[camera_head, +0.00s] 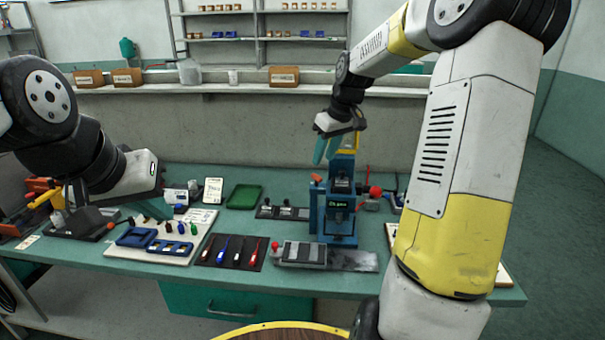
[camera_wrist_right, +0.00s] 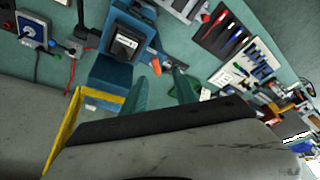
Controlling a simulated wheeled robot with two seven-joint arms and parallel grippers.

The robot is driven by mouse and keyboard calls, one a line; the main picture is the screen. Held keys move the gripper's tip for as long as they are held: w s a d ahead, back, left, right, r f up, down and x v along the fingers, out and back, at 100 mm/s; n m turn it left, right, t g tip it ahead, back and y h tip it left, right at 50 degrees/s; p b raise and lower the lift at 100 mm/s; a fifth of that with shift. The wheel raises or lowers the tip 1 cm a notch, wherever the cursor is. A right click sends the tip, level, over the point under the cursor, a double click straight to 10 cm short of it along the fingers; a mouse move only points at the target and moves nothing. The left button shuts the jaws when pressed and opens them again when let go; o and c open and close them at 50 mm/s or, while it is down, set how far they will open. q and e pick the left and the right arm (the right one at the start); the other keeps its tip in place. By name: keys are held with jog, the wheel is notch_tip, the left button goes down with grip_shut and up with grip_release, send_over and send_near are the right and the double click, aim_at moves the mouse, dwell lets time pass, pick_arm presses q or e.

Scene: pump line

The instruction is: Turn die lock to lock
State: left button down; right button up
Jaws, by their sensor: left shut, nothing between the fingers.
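A blue press (camera_head: 340,215) with a green display stands on the bench right of centre. It also shows in the right wrist view (camera_wrist_right: 112,72). A lever with an orange tip (camera_head: 316,178) stands at the press's left side; the orange tip also shows in the right wrist view (camera_wrist_right: 156,66). I cannot tell for certain which part is the die lock. My right gripper (camera_head: 326,151) is above the press with its teal fingers apart; it looks empty in the right wrist view (camera_wrist_right: 161,76). My left gripper (camera_head: 160,209) is shut and empty, low above the bench's left part.
A red-knobbed lever (camera_head: 376,192) is right of the press. A slide plate (camera_head: 352,261) lies in front. A black mat with coloured tools (camera_head: 232,250), a white board with blue trays (camera_head: 201,217) and a green tray (camera_head: 244,197) lie to the left.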

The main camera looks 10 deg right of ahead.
aim_at(317, 176)
jog(key=shift+t, duration=0.3)
jog(key=x, duration=0.7)
jog(key=shift+w+d+f, duration=0.15)
jog(key=shift+d+f, duration=0.1)
jog(key=shift+c, duration=0.4)
grip_shut()
